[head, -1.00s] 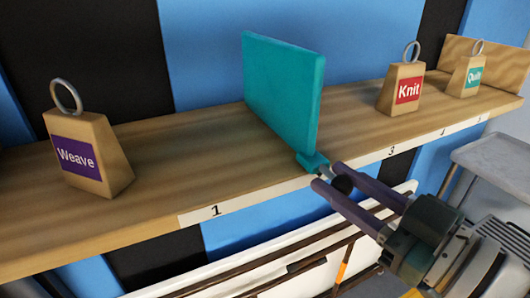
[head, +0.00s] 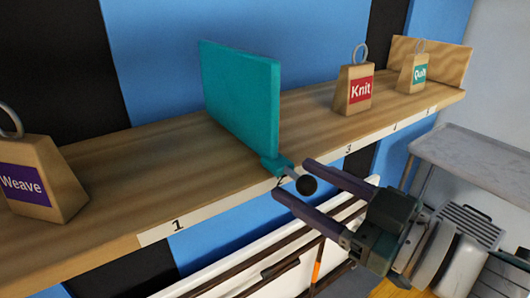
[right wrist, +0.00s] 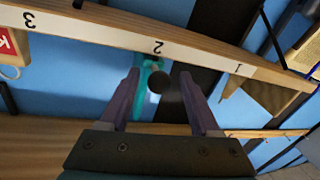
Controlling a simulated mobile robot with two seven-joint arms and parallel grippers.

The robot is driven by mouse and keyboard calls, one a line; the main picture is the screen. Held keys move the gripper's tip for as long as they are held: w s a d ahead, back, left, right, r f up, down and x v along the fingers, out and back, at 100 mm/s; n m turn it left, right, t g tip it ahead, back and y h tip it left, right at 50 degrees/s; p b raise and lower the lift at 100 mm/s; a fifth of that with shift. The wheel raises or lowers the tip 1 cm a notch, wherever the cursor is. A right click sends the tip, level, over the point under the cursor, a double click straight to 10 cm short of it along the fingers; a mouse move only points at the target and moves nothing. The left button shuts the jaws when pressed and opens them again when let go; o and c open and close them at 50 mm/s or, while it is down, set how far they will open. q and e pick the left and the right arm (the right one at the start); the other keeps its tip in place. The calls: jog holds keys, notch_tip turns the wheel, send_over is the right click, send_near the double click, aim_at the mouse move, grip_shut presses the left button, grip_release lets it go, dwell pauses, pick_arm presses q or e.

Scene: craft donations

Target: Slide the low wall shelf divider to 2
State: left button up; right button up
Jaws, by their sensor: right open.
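The teal shelf divider (head: 240,100) stands upright across the wooden wall shelf (head: 150,160), between labels 1 and 3 in the head view. Its front tab carries a dark round knob (head: 306,186). In the right wrist view the knob (right wrist: 159,82) appears just below label 2 (right wrist: 158,47). The divider (right wrist: 150,68) is mostly hidden there. My right gripper (head: 293,179) is open in front of the shelf edge. Its fingers (right wrist: 160,76) lie on either side of the knob, with gaps visible. My left gripper is not in view.
On the shelf stand a Weave weight (head: 38,180) to the left of the divider, and Knit (head: 353,88) and Quilt (head: 412,72) weights to its right. The shelf surface beside the divider is clear. A grey cart (head: 480,160) stands at right.

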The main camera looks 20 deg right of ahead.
jog(key=b+v, duration=0.1)
jog(key=v, duration=0.8)
jog(key=shift+s+d, duration=0.2)
jog(key=shift+s, duration=0.05)
